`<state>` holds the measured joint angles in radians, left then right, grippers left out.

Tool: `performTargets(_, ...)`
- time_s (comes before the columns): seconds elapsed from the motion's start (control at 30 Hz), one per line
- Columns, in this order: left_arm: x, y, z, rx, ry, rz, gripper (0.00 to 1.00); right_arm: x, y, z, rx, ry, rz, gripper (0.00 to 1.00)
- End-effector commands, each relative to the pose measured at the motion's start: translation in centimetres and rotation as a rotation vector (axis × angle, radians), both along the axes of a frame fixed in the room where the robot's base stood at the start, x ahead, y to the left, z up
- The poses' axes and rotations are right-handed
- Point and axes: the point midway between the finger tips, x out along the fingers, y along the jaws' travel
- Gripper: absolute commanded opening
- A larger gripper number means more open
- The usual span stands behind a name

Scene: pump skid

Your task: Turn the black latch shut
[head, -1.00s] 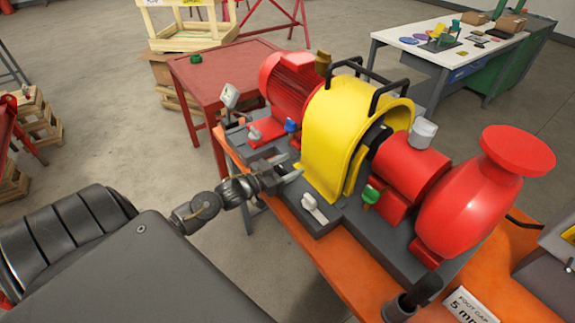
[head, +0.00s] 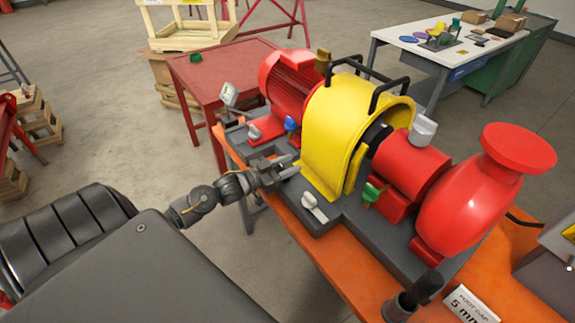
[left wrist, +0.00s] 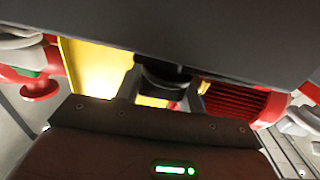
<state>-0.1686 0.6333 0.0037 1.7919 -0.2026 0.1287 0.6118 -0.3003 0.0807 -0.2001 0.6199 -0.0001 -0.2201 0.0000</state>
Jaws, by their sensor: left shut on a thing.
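My left gripper (head: 282,170) is at the left side of the yellow guard (head: 334,130), low over the grey skid base. It is shut on the black latch (left wrist: 165,75), which shows as a dark rounded piece between the two fingers in the left wrist view. In the head view the fingers and wrist largely hide the latch, so I cannot tell its exact angle. My right gripper is not in view.
A white lever (head: 314,207) sits on the base just in front of the gripper. A blue knob (head: 290,124) and the red motor (head: 293,85) are behind it. A green-handled valve (head: 373,191) and red pump (head: 470,205) stand to the right.

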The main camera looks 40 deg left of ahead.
Motion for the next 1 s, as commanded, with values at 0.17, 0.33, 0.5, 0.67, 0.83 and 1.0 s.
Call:
performTargets(0.17,0.0,0.0,-0.2,0.005,0.000,-0.120,0.00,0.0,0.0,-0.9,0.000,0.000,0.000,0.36)
performTargets(0.33,-0.1,-0.2,-0.4,0.005,0.000,-0.265,0.00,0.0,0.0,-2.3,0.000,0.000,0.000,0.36)
performTargets(0.5,-0.2,-0.4,-0.5,0.004,0.000,-0.407,0.00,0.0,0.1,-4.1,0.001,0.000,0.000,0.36)
performTargets(0.67,-0.4,-0.6,-0.5,0.003,-0.001,-0.525,0.00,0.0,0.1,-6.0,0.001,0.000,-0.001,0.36)
performTargets(0.83,-0.5,-0.7,-0.4,0.003,-0.001,-0.619,0.00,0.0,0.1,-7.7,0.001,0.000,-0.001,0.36)
performTargets(1.0,-0.7,-0.8,-0.2,0.001,-0.001,-0.681,0.00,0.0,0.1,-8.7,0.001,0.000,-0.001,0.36)
